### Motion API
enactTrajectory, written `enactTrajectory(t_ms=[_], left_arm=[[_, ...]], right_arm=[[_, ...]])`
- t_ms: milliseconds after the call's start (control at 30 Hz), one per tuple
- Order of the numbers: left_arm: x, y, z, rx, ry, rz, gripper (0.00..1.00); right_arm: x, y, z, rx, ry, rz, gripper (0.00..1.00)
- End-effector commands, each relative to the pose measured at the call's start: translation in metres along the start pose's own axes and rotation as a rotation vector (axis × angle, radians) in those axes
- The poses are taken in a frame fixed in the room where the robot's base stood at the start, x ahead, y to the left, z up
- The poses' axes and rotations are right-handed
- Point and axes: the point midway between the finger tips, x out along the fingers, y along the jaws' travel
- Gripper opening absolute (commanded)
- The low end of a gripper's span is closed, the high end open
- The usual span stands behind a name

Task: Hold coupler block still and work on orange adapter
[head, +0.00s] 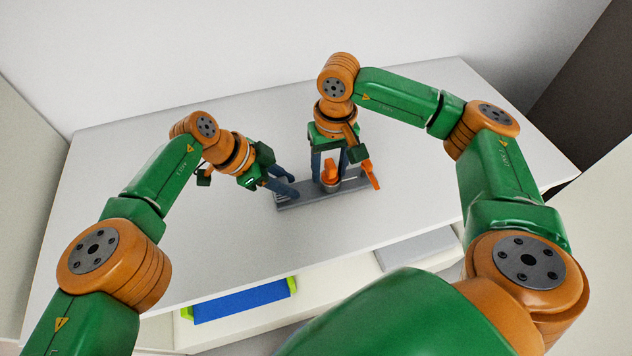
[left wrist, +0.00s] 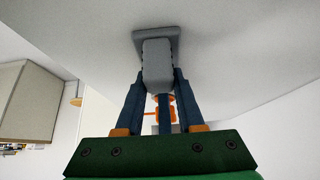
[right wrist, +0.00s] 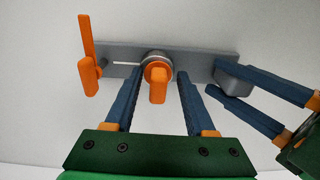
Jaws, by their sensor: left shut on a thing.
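The coupler block (head: 318,192) is a long grey plate lying flat on the table. It also shows in the right wrist view (right wrist: 205,66), with a raised grey lump at its right end. My left gripper (head: 290,187) is shut on that lump, one finger on each side, as the left wrist view (left wrist: 157,65) shows. The orange adapter (right wrist: 158,82) stands at a round metallic collar (right wrist: 156,60) mid-plate; it also shows in the head view (head: 330,172). My right gripper (right wrist: 160,76) is open, its fingers either side of the adapter with gaps visible.
An upright orange lever (right wrist: 87,58) stands at the plate's other end, close to my right gripper. A pale thin strip (right wrist: 127,64) lies beside the collar. The white table (head: 130,210) is otherwise clear. A blue bin (head: 240,302) and a grey one (head: 418,248) sit below its front edge.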

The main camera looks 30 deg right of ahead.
Motion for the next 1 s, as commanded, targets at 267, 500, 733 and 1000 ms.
enactTrajectory(t_ms=[267,500,733,1000], left_arm=[[-0.001,-0.001,0.002,-0.002,-0.004,-0.002,0.0],[-0.001,-0.002,0.002,-0.002,-0.005,-0.004,0.0],[-0.001,-0.001,0.002,-0.002,-0.004,-0.003,0.0],[0.0,-0.001,0.002,-0.002,-0.003,-0.001,0.0]], right_arm=[[0.003,0.004,0.001,0.006,-0.006,0.015,0.78],[-0.008,0.004,0.0,0.006,-0.002,0.013,0.78],[-0.074,0.001,0.001,0.003,0.006,0.008,0.78],[-0.118,0.0,0.002,0.002,0.005,0.009,0.78]])
